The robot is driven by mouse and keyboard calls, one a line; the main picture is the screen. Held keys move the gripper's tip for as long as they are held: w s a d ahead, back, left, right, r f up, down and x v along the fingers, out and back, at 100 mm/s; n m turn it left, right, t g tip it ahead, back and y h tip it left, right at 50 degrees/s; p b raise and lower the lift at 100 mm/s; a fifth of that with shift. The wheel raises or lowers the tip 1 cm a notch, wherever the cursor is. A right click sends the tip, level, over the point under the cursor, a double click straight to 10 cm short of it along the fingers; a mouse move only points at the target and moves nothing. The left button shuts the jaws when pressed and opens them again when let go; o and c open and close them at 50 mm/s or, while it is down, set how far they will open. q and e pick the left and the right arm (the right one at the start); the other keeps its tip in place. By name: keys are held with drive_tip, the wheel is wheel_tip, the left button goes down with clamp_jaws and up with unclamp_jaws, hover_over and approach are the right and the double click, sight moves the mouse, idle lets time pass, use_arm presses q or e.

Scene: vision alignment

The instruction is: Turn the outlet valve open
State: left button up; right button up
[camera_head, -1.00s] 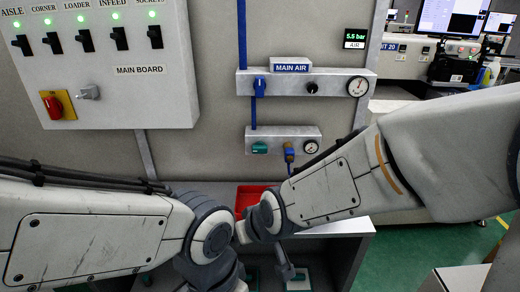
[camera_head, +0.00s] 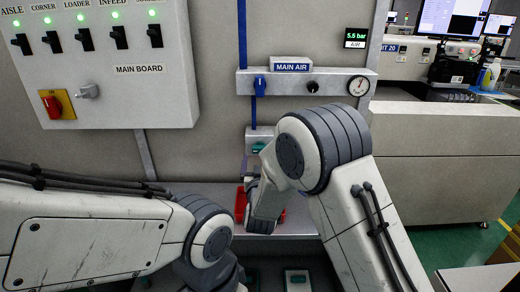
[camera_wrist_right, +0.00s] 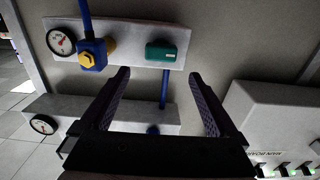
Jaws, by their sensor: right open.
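The lower wall panel (camera_wrist_right: 130,42) carries a green fitting (camera_wrist_right: 168,51) and a blue valve body with a yellow hex part (camera_wrist_right: 92,53). No outlet label can be read on either. My right gripper (camera_wrist_right: 160,76) is open and empty, its fingertips below the green fitting in the wrist view, apart from it as far as I can tell. The green fitting shows in the head view (camera_head: 258,147), where my right arm hides the blue valve and most of the panel. My left arm reaches in from the left, but its gripper is not visible.
The MAIN AIR panel (camera_head: 300,85) with a blue valve (camera_head: 260,85) and gauge (camera_head: 358,86) is above. The MAIN BOARD (camera_head: 95,65) with switches is at left. A red tray (camera_head: 240,205) lies below, partly hidden. A display (camera_head: 355,38) reads 5.5 bar.

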sight(260, 149)
drive_tip(key=w+p, duration=0.1)
drive_tip(key=w, duration=0.5)
drive_tip(key=shift+w, duration=0.1)
drive_tip(key=shift+c, duration=0.3)
drive_tip(key=c, duration=1.3)
drive_tip(key=shift+f+m+b, duration=0.15)
drive_tip(key=shift+m+b, duration=0.15)
drive_tip(key=shift+b, duration=0.35)
drive_tip(key=shift+d+f+m+b, duration=0.2)
drive_tip(key=shift+m+b, duration=2.7)
drive_tip(key=shift+b, duration=1.05)
drive_tip(key=shift+d+f+m+b, duration=0.2)
drive_tip(key=shift+m+b, duration=2.7)
drive_tip(key=shift+b, duration=1.05)
drive_tip(key=shift+d+f+m+b, duration=0.1)
drive_tip(key=shift+d+m+b, duration=0.1)
drive_tip(key=shift+m+b, duration=3.25)
drive_tip(key=shift+n+b, duration=0.45)
drive_tip(key=shift+b, duration=0.1)
